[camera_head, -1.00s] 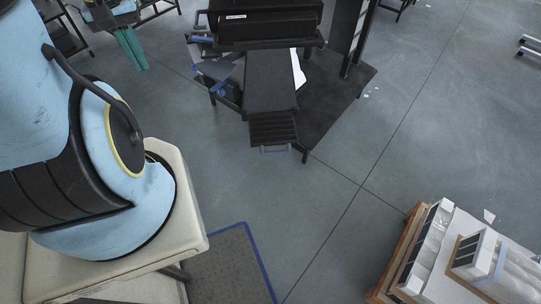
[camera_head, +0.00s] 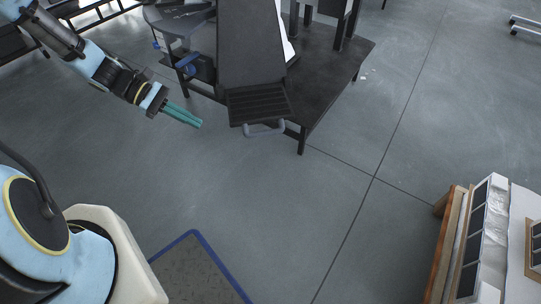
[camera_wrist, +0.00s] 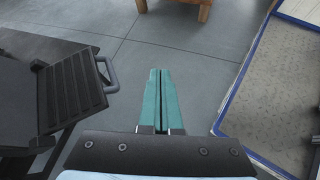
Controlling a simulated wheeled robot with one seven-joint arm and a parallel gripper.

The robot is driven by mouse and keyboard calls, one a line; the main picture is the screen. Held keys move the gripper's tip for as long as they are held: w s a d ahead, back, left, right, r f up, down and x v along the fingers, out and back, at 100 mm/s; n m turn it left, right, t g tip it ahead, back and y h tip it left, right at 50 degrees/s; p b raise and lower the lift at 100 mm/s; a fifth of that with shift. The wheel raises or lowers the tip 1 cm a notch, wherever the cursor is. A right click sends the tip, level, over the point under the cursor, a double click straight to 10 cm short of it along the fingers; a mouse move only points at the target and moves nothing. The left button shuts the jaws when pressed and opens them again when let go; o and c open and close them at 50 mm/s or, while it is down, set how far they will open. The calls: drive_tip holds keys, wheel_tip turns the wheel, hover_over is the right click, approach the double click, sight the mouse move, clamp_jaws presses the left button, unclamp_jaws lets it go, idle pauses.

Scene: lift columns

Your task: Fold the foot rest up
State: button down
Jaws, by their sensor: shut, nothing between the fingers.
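The foot rest (camera_head: 258,104) is a black ribbed plate at the lower end of a long dark padded panel (camera_head: 250,45). A grey bar handle (camera_head: 264,130) sticks out from its near edge. In the wrist view the foot rest (camera_wrist: 76,90) is at the left, with its handle (camera_wrist: 108,75) toward the middle. My gripper (camera_head: 200,124) has green fingers pressed together, empty, to the left of the foot rest and apart from it. In the wrist view my gripper (camera_wrist: 160,72) points over bare floor, to the right of the handle.
A dark table (camera_head: 330,65) with legs stands behind and right of the foot rest. A wooden-framed stand with boxes (camera_head: 470,240) is at the lower right. A blue-edged mat (camera_head: 200,270) lies at the bottom. The floor between is clear.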

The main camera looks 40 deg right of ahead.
drive_tip(key=d+f+n+h+b, duration=0.3)
drive_tip(key=d+f+h+b, duration=0.15)
drive_tip(key=f+b, duration=0.4)
drive_tip(key=d+f+n+g+h+b, duration=0.1)
drive_tip(key=d+f+n+h+b, duration=0.2)
drive_tip(key=d+f+b, duration=0.55)
drive_tip(key=d+f+n+h+b, duration=0.3)
drive_tip(key=f+h+b, duration=0.15)
drive_tip(key=f, duration=0.85)
drive_tip(key=s+d+r+b, duration=0.3)
drive_tip(key=d+r+b, duration=0.2)
drive_tip(key=d, duration=0.4)
drive_tip(key=shift+s+r+n+b, duration=0.3)
drive_tip(key=shift+r+n+b, duration=0.1)
drive_tip(key=shift+r, duration=0.4)
